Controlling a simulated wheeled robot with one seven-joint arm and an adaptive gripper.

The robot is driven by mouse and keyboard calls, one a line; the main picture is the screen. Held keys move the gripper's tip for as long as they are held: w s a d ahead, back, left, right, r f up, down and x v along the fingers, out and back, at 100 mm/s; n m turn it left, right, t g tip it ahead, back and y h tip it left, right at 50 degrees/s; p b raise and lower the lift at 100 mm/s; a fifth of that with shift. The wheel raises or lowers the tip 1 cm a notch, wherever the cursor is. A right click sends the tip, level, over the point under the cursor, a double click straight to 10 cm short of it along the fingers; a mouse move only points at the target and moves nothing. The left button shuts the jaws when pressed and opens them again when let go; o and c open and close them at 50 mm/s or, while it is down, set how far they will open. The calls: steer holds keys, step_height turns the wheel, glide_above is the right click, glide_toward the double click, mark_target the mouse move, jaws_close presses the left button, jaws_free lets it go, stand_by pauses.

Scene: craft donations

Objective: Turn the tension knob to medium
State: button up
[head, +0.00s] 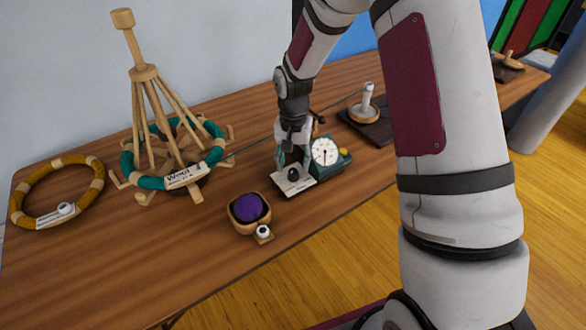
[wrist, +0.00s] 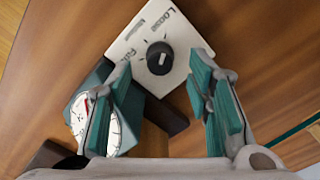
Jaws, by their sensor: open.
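The tension knob (wrist: 160,58) is a small round black knob with a light pointer mark. It sits on a white label plate (wrist: 135,45) reading Loose, what looks like Medium, and a third word partly hidden by a finger. In the head view the knob (head: 293,174) shows on the plate (head: 296,188) at the front of the green winder. My gripper (wrist: 163,72) is open, its teal-padded fingers on either side of the knob in the wrist view, with nothing held. It also shows above the plate in the head view (head: 292,158). I cannot tell exactly where the knob points.
A white dial (head: 325,151) stands on the winder just right of my gripper. A wooden swift (head: 145,73) with a teal wool skein is at left, beside a mustard skein (head: 85,168). A bowl (head: 238,222) with purple yarn sits in front. A teal strand runs across the table.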

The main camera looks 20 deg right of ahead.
mark_target(293, 174)
steer(key=shift+f, duration=1.45)
jaws_close()
steer(key=n, duration=0.5)
steer(key=shift+n, duration=0.3)
steer(key=n, duration=0.6)
steer(key=shift+p, duration=0.35)
